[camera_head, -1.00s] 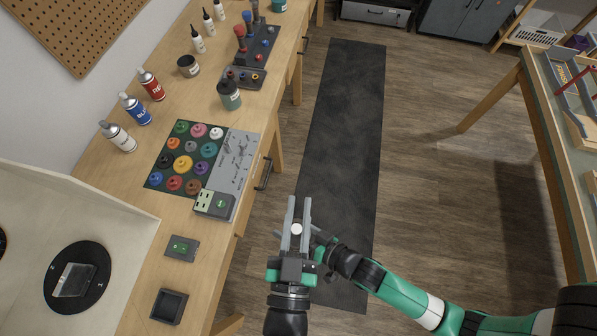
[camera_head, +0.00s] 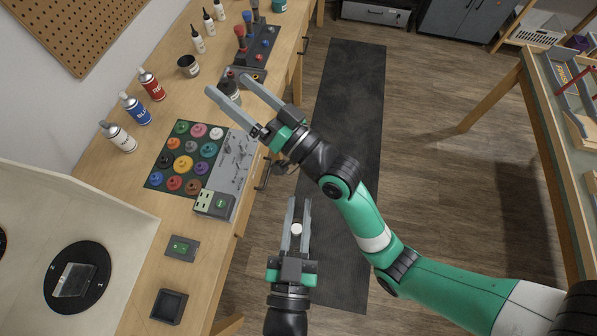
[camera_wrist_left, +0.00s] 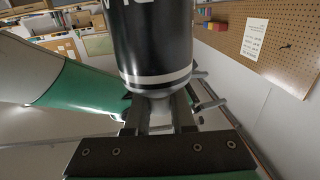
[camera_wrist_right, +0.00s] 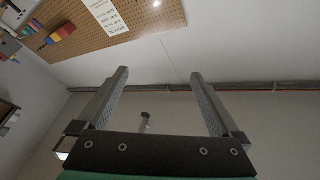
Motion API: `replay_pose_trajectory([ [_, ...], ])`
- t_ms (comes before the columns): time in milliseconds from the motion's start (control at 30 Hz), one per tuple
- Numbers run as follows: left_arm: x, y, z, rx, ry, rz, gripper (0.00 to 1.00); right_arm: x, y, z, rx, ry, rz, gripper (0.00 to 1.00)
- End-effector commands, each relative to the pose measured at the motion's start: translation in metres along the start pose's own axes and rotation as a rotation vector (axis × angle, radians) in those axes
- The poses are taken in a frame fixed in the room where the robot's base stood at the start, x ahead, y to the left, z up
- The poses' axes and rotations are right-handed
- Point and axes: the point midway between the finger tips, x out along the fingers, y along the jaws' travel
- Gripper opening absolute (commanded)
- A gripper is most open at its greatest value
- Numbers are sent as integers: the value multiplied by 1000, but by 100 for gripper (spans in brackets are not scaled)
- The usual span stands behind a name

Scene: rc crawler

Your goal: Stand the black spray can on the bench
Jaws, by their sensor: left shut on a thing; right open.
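My left gripper (camera_head: 299,215) is shut on the black spray can, over the floor to the right of the bench (camera_head: 222,258). In the head view only a small round white top (camera_head: 296,229) shows between its fingers; the rest is hidden. In the left wrist view the black can (camera_wrist_left: 155,40) is large, with white lettering and a pale band, and its narrowed end is at the fingers. My right gripper (camera_head: 228,90) is open and empty, over the bench's right side, with a dark jar (camera_head: 230,90) partly visible between its fingers.
White (camera_head: 119,138), blue (camera_head: 134,108) and red (camera_head: 151,84) spray cans stand along the bench's wall side. A paint-pot mat (camera_head: 155,178), a grey plate (camera_head: 236,158) and a small dark tray (camera_head: 168,306) lie on the bench.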

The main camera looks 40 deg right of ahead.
Motion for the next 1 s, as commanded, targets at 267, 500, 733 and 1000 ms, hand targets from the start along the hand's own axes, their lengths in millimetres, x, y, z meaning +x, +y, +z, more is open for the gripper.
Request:
replay_pose_trajectory([
  [267, 0, 0, -1, 0, 1, 0, 0, 16, -95, -153, -332, 258, -86, 100],
  [500, 0, 0, 0, 0, 1, 0, 0, -14, -153, -257, -528, 478, -61, 100],
  [733, 0, 0, 0, 0, 1, 0, 0, -32, -169, -290, -583, 555, -35, 100],
  [1000, 0, 0, -1, 0, 1, 0, 0, -32, -169, -290, -583, 555, -35, 100],
])
